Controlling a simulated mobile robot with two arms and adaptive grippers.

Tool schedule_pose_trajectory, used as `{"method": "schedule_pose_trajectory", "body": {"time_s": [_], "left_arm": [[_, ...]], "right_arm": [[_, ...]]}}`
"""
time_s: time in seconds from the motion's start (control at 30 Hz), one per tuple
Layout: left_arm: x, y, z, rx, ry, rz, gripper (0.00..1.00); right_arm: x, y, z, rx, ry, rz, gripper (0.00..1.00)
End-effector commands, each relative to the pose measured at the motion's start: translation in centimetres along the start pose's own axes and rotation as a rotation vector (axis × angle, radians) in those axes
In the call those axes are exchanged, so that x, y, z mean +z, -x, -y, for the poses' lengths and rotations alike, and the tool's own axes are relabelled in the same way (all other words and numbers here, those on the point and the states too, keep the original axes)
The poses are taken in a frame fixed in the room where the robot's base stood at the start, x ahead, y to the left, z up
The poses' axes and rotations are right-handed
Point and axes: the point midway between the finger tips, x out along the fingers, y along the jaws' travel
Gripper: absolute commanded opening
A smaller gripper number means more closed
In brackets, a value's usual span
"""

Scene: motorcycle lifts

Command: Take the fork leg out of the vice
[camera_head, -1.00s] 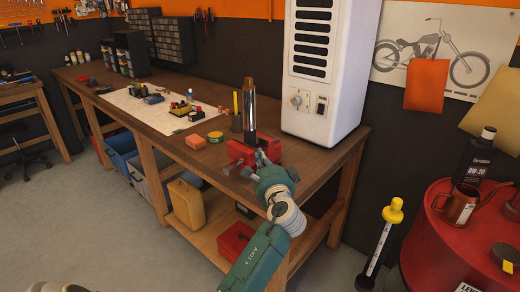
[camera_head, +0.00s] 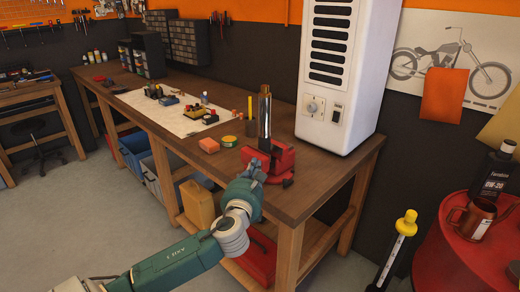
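The fork leg (camera_head: 265,118), a dark and chrome tube with a copper-brown top, stands upright in the red vice (camera_head: 283,166) near the right end of the wooden workbench. Its lower end is hidden in the vice. My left gripper (camera_head: 256,168) is at the front edge of the bench, just left of the vice's front and below the fork leg. It looks apart from the tube. Its fingers are small and overlap the vice, so I cannot tell whether they are open. My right gripper is not in view.
A white cabinet (camera_head: 345,75) stands on the bench behind and right of the vice. A red drum (camera_head: 450,245) and a yellow-topped bottle (camera_head: 400,240) stand at right.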

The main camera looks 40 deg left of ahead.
Motion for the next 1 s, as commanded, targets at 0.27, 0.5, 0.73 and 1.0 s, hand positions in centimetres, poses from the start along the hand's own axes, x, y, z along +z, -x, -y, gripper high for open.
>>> {"method": "schedule_pose_trajectory", "body": {"time_s": [0.27,0.5,0.73,1.0], "left_arm": [[0.3,-6.0,-0.1,0.004,0.004,0.000,0.00],[0.1,-8.8,0.0,0.001,0.003,0.001,0.00],[0.0,-9.4,0.0,0.000,0.003,0.000,0.00],[0.0,-9.6,0.0,0.000,0.003,0.000,0.00]], "right_arm": [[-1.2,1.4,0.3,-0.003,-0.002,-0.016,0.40],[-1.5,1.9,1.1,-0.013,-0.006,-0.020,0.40],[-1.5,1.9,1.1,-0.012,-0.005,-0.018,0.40],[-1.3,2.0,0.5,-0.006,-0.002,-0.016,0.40]]}}
